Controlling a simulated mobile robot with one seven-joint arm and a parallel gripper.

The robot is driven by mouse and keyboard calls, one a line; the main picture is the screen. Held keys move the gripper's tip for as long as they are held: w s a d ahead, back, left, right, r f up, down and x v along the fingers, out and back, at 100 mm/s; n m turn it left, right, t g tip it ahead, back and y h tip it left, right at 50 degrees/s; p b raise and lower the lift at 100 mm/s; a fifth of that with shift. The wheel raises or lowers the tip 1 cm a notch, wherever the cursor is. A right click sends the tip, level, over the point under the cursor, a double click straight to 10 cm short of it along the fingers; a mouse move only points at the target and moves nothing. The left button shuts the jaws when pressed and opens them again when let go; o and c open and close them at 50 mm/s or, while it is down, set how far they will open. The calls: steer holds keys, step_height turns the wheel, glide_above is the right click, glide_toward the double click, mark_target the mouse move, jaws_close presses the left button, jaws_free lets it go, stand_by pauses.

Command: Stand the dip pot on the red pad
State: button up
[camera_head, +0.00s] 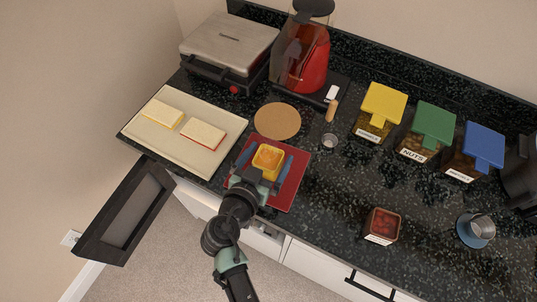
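The dip pot is a small yellow square pot with orange filling (268,156). It appears over the upper middle of the red pad (291,186), upright. I cannot tell whether its base touches the pad. My gripper (264,163) reaches in from the front, with one blue finger on the left of the pot and one on the right. Whether the fingers press on the pot or stand slightly apart from it is too small to tell. My gripper and wrist hide the pad's front left part.
A cream board (187,157) with two sandwich-like slabs lies left, a round cork mat (278,121) behind. Counter right of the pad is clear.

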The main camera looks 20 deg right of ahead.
steer(key=shift+r, duration=0.1)
steer(key=shift+s+a+r, duration=0.1)
steer(key=b+v, duration=0.2)
steer(key=v, duration=1)
steer(key=w+a+r+n+t+y, duration=0.1)
steer(key=w+r+t+y, duration=0.15)
steer(key=w+r, duration=0.45)
steer(key=w+a+r+n+t+y, duration=0.1)
steer(key=w+r+t, duration=0.15)
steer(key=r, duration=0.85)
steer(key=w+a+r+n+t+y, duration=0.1)
steer(key=w+r+t, duration=0.25)
steer(key=r, duration=0.55)
steer(key=s+a+r+n+t+y, duration=0.1)
steer(key=s+r+n+t+y, duration=0.1)
steer(key=r, duration=1.2)
steer(key=s+a+r+n+t+y, duration=0.2)
steer(key=s+r+t, duration=0.5)
steer(key=r, duration=0.8)
steer(key=shift+s+n+y, duration=0.8)
steer(key=shift+n+y, duration=0.05)
steer(key=shift+n, duration=0.35)
